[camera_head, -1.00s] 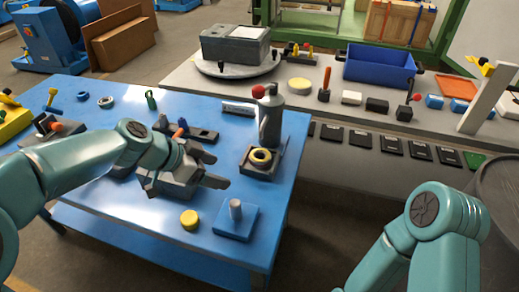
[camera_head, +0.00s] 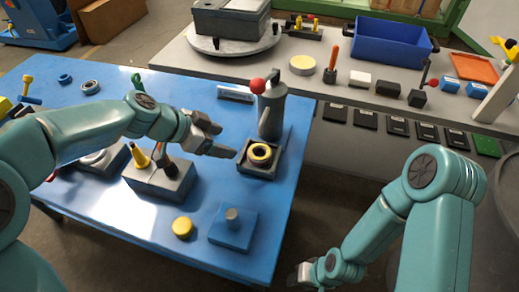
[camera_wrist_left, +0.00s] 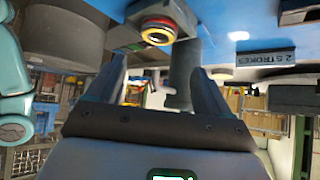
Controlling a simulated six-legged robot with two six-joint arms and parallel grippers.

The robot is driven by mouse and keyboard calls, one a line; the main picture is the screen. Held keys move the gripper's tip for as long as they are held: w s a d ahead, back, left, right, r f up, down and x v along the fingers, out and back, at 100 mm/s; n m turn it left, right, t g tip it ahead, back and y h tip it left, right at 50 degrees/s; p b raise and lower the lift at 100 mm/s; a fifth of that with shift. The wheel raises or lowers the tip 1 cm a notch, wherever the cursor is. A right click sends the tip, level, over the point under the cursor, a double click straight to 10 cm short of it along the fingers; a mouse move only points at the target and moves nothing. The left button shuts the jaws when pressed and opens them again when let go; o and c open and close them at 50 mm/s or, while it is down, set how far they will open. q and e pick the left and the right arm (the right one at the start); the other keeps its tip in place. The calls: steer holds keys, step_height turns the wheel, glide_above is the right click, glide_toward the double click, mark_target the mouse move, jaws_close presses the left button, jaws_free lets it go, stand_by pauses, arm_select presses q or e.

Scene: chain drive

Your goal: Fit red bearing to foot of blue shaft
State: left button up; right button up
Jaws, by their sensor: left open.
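My left gripper (camera_head: 222,140) is open and empty over the blue table, with its fingers pointing right toward a yellow-rimmed ring (camera_head: 260,154). The ring sits in a dark square holder (camera_head: 258,171), just beyond the fingertips. In the left wrist view the ring (camera_wrist_left: 158,32) shows a yellow and reddish rim, above the gap between the open fingers (camera_wrist_left: 160,85). I cannot clearly identify a red bearing or a blue shaft. Bluish rings (camera_head: 90,87) lie at the table's back left. My right gripper (camera_head: 303,276) is low at the bottom edge, its jaws unclear.
A grey cylinder with a red ball (camera_head: 271,112) stands behind the holder. A grey block (camera_head: 160,181) with a yellow cone, a yellow disc (camera_head: 182,228) and a blue block with a grey peg (camera_head: 233,230) stand in front. A blue bin (camera_head: 390,45) is on the rear bench.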

arm_select(q)
steer(key=p, duration=0.1)
glide_toward(265, 154)
steer(key=shift+d+f, duration=0.1)
steer(key=shift+f, duration=0.15)
steer(key=shift+w+d+f+p, duration=0.15)
steer(key=shift+d+f+p, duration=0.15)
steer(key=shift+d+f, duration=0.1)
steer(key=p+x, duration=0.1)
steer(key=x, duration=0.3)
steer(key=shift+w, duration=0.1)
steer(key=shift+w+d+f, duration=0.1)
steer(key=shift+f, duration=0.05)
steer(key=c, duration=1)
steer(key=shift+o, duration=0.2)
